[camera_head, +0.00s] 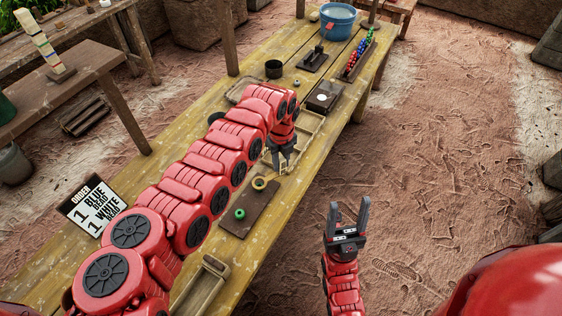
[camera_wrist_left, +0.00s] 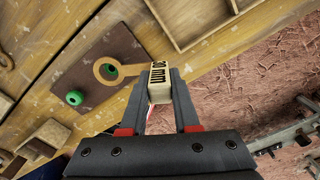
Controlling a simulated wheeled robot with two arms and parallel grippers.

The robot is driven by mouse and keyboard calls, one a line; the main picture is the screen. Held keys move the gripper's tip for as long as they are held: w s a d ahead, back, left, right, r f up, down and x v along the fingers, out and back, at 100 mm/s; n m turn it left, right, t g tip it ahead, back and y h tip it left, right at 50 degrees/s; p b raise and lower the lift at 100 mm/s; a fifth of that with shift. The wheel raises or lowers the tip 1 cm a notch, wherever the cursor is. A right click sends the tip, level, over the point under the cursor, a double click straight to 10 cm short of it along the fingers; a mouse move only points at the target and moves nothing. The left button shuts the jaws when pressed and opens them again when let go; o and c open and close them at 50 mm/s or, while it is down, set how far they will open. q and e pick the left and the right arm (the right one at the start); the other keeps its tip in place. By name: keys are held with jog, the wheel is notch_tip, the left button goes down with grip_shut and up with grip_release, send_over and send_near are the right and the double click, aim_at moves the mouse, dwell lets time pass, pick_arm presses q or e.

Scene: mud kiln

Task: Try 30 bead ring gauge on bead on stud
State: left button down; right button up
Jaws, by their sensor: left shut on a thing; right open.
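My left gripper (camera_head: 281,166) is shut on the cream handle block of the ring gauge (camera_wrist_left: 159,92), which bears dark lettering I cannot fully read. The gauge's tan ring (camera_wrist_left: 100,66) reaches left over the dark brown board (camera_wrist_left: 88,92); it also shows in the head view (camera_head: 253,183). Green shows inside the ring; whether the ring sits around that bead or just above it, I cannot tell. A second green bead (camera_wrist_left: 74,97) stands on the board, outside the ring, also in the head view (camera_head: 239,213). My right gripper (camera_head: 349,207) is open and empty, off the table's right side.
An order card (camera_head: 95,205) reads 1 blue, 1 white. A shallow wooden tray (camera_head: 316,125) lies behind the left gripper. Further back are a dark block with a white disc (camera_head: 322,97), a black cup (camera_head: 273,68), a bead rack (camera_head: 360,57) and a blue bucket (camera_head: 338,22).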

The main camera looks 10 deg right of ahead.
dwell(1.2)
pick_arm(q)
jog(key=shift+b, duration=0.5)
jog(key=shift+f+b, duration=1.45)
jog(key=shift+f, duration=0.1)
dwell(0.8)
jog(key=shift+r, duration=0.2)
dwell(0.6)
jog(key=shift+r+p, duration=1.2)
jog(key=shift+r, duration=1.65)
